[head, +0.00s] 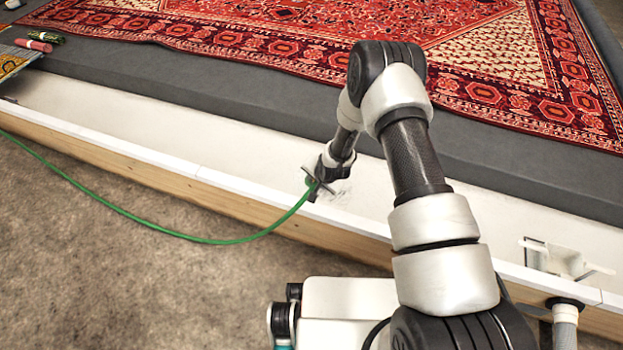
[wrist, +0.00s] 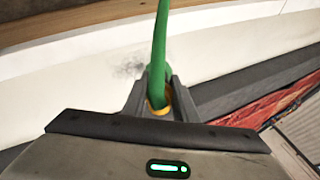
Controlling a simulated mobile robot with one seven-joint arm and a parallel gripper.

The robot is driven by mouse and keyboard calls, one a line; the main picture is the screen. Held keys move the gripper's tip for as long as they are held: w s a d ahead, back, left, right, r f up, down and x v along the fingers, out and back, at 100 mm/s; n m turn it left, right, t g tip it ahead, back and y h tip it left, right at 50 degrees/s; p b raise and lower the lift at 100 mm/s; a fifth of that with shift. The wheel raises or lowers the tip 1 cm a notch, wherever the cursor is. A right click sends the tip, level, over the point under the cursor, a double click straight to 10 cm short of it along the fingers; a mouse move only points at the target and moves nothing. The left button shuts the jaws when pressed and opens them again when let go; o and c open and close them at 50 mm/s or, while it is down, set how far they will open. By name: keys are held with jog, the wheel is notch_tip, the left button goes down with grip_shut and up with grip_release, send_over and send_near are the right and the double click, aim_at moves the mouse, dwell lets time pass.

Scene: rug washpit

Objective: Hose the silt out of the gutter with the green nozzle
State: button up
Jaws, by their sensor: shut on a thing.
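My gripper (head: 318,184) is over the white gutter (head: 170,118), near its front wall, and is shut on the green nozzle (wrist: 159,65). In the wrist view my gripper (wrist: 160,92) has its fingers on both sides of the nozzle, with a yellow part between them. The green hose (head: 200,240) runs from my gripper over the wooden front edge and away to the left. A small dark smudge of silt (wrist: 128,68) lies on the white gutter surface beside the nozzle. Part of it also shows by my gripper in the head view. The nozzle's tip is hidden.
A red patterned rug (head: 490,60) lies on the grey platform (head: 240,95) behind the gutter. A white fitting (head: 548,256) sits in the gutter at right, near a grey pipe (head: 565,325). Rolled items (head: 34,45) lie at the far left. The gutter's left stretch looks bare.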

jog(key=s+d+r+p, duration=0.2)
jog(key=s+d+p, duration=0.1)
jog(key=d, duration=0.7)
jog(key=s+d+r+p, duration=0.2)
jog(key=s+d+p, duration=0.1)
jog(key=d, duration=0.7)
jog(key=shift+s, duration=0.2)
dwell(2.9)
jog(key=shift+a+r, duration=0.1)
jog(key=shift+r, duration=0.05)
dwell(0.3)
